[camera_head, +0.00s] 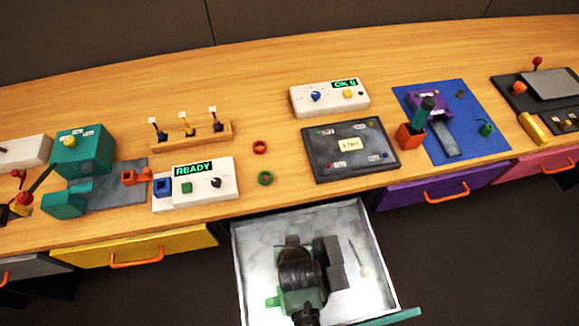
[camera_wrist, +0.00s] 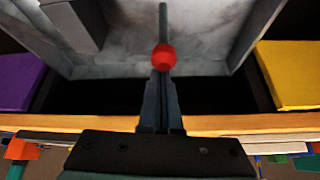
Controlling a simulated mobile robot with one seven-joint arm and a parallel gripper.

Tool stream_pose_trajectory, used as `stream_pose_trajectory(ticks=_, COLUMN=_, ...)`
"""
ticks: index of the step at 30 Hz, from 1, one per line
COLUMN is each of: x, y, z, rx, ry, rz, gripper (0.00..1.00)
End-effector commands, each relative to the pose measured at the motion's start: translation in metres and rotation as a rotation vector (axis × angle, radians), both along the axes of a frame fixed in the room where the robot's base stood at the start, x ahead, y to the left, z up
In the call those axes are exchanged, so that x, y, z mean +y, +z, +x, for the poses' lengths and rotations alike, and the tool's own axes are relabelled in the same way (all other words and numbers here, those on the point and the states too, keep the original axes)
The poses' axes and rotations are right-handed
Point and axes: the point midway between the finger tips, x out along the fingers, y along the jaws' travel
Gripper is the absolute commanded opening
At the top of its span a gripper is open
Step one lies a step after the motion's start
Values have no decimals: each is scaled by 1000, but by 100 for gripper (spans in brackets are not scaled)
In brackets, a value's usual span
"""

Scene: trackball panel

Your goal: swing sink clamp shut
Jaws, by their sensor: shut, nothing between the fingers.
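A pale grey metal drawer or sink (camera_head: 255,232) stands open at the front of the bench. In the wrist view, a grey lever rod (camera_wrist: 163,20) with a red ball knob (camera_wrist: 164,57) lies inside it; I take this as the clamp's handle. My gripper (camera_wrist: 162,78) is shut and empty, its tips right at the knob; I cannot tell whether they touch. In the head view my dark wrist covers the knob, and green parts (camera_head: 272,301) show beside it. A dark grey block (camera_head: 335,277) stands close on the right.
The bench edge is just beyond the tray, between a yellow drawer (camera_head: 170,245) and a purple drawer (camera_head: 405,192). The READY box (camera_head: 225,178) and a dark panel (camera_head: 325,165) stand on the bench.

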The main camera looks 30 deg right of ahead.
Motion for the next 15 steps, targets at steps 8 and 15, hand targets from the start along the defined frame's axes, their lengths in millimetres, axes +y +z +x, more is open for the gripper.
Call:
stream_pose_trajectory(ticks=8, x=7, y=-1, z=-24, rx=-169, ry=0, rz=-49, gripper=0)
stream_pose_trajectory(ticks=15, x=9, y=-1, z=-32, rx=-202, ry=0, rz=-58, gripper=0)
